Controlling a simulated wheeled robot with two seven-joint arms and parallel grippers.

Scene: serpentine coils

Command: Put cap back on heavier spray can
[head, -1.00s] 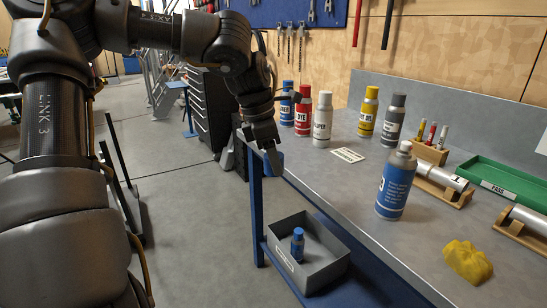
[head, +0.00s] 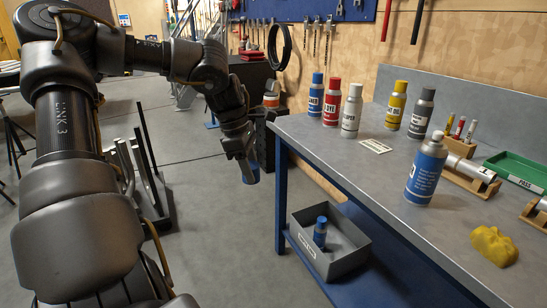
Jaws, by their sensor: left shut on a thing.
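My left gripper (head: 246,163) is shut on a blue cap (head: 250,174), left of the table's corner and clear of the table. The gripper partly hides the cap. A blue spray can (head: 424,175) with no cap stands upright on the table, its pale nozzle top bare. My right gripper is not in view.
Capped cans stand at the table's back: blue (head: 315,96), red (head: 332,101), white (head: 351,111), yellow (head: 395,105) and grey (head: 421,114). A white card (head: 375,146), wooden stand (head: 469,173), green tray (head: 517,170) and yellow lump (head: 493,246) share the table (head: 370,190). Its front left is clear.

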